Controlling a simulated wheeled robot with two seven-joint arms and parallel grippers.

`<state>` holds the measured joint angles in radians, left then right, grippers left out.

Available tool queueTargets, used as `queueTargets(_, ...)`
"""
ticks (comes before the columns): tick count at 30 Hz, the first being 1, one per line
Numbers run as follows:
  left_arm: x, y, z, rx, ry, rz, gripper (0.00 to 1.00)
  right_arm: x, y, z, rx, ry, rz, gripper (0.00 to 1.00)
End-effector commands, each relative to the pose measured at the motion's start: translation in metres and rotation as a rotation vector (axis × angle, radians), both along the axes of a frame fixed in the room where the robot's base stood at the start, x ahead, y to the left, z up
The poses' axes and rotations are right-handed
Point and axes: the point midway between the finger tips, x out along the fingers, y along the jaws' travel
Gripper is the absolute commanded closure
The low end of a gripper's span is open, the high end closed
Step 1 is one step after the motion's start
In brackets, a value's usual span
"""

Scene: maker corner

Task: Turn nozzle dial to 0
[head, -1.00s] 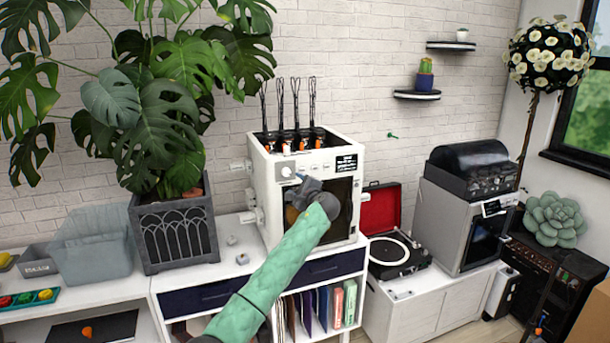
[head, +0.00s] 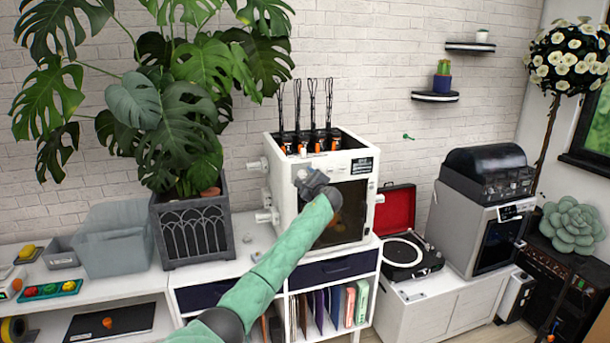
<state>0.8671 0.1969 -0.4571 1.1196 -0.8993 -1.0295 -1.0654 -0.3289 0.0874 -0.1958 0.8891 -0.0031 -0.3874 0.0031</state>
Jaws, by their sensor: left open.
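The white printer (head: 374,200) stands on the white shelf unit, with a small dark display (head: 362,167) at the upper right of its front. The nozzle dial sits at the upper left of that front. It is mostly hidden behind my left gripper (head: 305,178), so its pointer and number cannot be read. My left gripper is open and right at the dial. I cannot tell whether its fingers touch the dial. My green-sleeved left arm crosses the printer's lower front. My right gripper is not in view.
A large potted plant (head: 192,232) stands close to the printer's left, its leaves hanging overhead. Spool holders stick out of the printer's left side. An open red-lidded record player (head: 408,252) stands at its right. A clear bin (head: 112,240) is further left.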

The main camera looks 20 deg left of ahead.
Motion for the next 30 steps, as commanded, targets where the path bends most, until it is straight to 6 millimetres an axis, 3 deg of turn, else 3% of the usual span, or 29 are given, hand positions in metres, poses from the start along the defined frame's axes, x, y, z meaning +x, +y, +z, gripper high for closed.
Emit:
queueTargets(12, 0.0054, 0.0047, -0.0006, 0.000, 0.000, 0.000, 0.49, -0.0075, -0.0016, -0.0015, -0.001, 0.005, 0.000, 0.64)
queueTargets(19, 0.0052, 0.0046, -0.0007, 0.000, 0.000, 0.000, 0.94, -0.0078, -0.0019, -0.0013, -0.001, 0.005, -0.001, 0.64)
queueTargets(30, 0.0052, 0.0049, -0.0032, -0.026, -0.017, 0.000, 0.94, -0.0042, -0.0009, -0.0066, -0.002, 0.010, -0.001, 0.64)
